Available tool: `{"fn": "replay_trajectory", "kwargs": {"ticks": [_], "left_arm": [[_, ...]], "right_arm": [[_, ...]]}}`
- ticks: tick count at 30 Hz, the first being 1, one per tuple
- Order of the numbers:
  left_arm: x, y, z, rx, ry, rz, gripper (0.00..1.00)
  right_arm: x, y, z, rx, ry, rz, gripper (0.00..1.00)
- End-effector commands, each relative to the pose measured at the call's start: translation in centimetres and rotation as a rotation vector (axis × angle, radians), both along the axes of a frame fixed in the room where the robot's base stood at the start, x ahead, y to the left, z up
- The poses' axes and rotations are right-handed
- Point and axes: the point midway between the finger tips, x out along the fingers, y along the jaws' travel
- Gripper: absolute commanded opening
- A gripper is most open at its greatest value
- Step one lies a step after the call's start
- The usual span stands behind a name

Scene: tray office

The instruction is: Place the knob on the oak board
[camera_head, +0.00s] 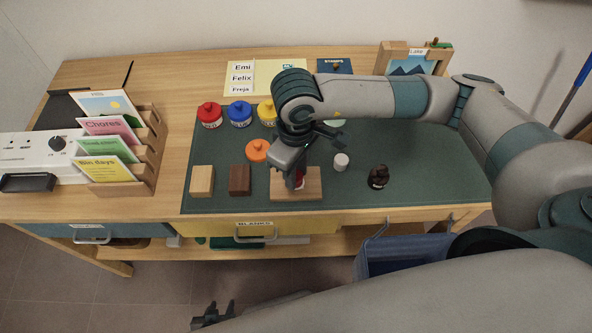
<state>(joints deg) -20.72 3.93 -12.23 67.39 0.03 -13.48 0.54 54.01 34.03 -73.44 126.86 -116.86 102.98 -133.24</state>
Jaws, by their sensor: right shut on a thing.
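The oak board (312,190) is a flat, light wooden piece at the front edge of the green mat. My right gripper (297,176) points down over it and is shut on a small red thing (300,184), which I take to be the knob. The fingers hide most of the knob. It is upon or just above the board; I cannot tell whether they touch. My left gripper (211,316) is low at the bottom of the picture, away from the table. I cannot tell whether its fingers are open.
On the green mat (430,180) stand red, blue and yellow jars, an orange lid (257,150), a light block (202,181), a dark block (239,180), a white cylinder (341,161) and a dark brown object (378,177). A card rack (150,150) stands left.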

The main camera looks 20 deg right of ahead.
Motion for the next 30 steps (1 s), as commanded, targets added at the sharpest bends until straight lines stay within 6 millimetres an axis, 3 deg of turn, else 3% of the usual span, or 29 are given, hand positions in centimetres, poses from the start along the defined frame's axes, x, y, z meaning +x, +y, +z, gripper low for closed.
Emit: {"fn": "replay_trajectory", "kwargs": {"ticks": [5, 6, 8, 9, 25, 30], "left_arm": [[-0.1, 0.2, -0.3, 0.005, 0.019, 0.002, 0.4], [0.0, 0.2, -0.2, 0.006, 0.022, 0.003, 0.4], [0.0, 0.3, -0.1, 0.008, 0.025, 0.003, 0.4], [0.0, 0.3, -0.1, 0.008, 0.025, 0.003, 0.4], [0.0, 0.2, 0.4, 0.0, -0.002, 0.003, 0.4], [-0.4, 0.4, -0.6, 0.008, 0.029, 0.006, 0.4]], "right_arm": [[0.0, 0.0, -0.3, 0.0, 0.0, 0.0, 0.05], [0.0, 0.0, -0.2, 0.0, 0.0, 0.0, 0.28], [0.0, 0.0, -0.2, 0.0, 0.0, 0.0, 0.42], [0.0, 0.0, -0.2, 0.0, 0.0, 0.0, 0.44], [0.0, 0.0, 0.2, 0.0, 0.0, 0.0, 0.44], [0.1, 0.1, 2.2, 0.002, -0.005, 0.001, 0.44]]}}
